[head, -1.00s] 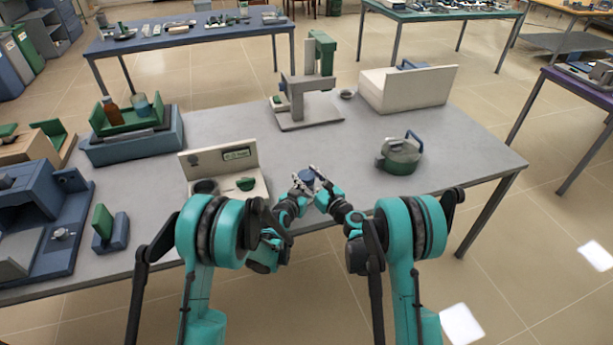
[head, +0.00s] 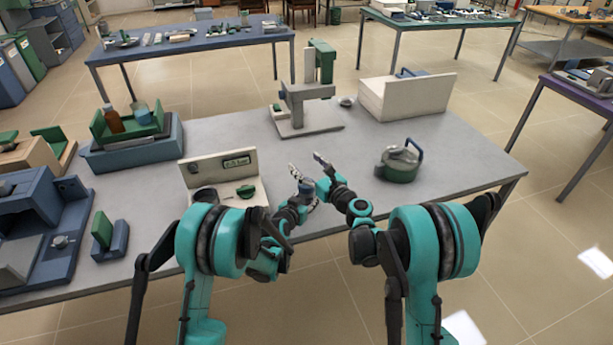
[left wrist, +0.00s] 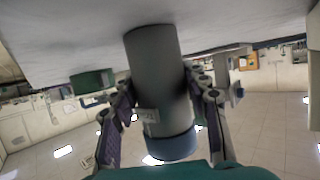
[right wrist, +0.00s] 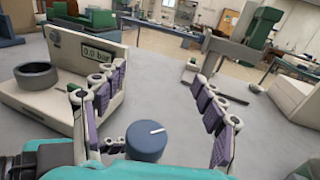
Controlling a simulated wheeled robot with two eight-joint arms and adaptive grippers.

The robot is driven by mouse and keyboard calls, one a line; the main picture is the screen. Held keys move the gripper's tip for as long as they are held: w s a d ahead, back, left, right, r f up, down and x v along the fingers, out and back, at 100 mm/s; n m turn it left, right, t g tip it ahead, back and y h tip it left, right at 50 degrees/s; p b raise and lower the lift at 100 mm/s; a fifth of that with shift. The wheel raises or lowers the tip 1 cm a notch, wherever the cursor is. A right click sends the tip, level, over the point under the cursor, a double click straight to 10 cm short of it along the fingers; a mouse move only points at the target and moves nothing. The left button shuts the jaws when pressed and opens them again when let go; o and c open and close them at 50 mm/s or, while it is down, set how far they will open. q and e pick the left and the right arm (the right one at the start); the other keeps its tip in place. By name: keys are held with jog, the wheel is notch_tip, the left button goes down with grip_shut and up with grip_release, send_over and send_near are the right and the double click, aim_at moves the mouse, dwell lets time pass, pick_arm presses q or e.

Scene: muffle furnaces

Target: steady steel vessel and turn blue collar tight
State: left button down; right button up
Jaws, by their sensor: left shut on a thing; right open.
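The steel vessel (left wrist: 158,75) is a plain grey cylinder held in my left gripper (left wrist: 165,112), its fingers on both sides of it. In the left wrist view it appears upside down. The blue collar (left wrist: 170,145) is on its end. In the right wrist view the collar (right wrist: 147,142) shows its round top with a white line pointing right and slightly up. In the head view the collar (head: 306,187) is small between my grippers. My right gripper (right wrist: 150,95) is open, its fingers spread wide beyond the collar and apart from it.
A white stand with a "0.0 bar" display (right wrist: 98,60) and a dark ring (right wrist: 36,75) is close on the left. A green lidded pot (head: 400,164) is to the right. A grey press-like stand (head: 304,105) is behind. The table between is clear.

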jog(key=shift+r, duration=0.85)
jog(key=shift+d+f, duration=0.3)
jog(key=shift+f, duration=0.05)
jog(key=s+d+f+n+g+y, duration=0.5)
jog(key=s+d+f, duration=0.1)
jog(key=d+f, duration=0.35)
jog(key=x, duration=1.1)
jog(key=shift+s+a+f, duration=0.1)
jog(key=shift+a+f, duration=0.15)
jog(key=shift+a, duration=0.15)
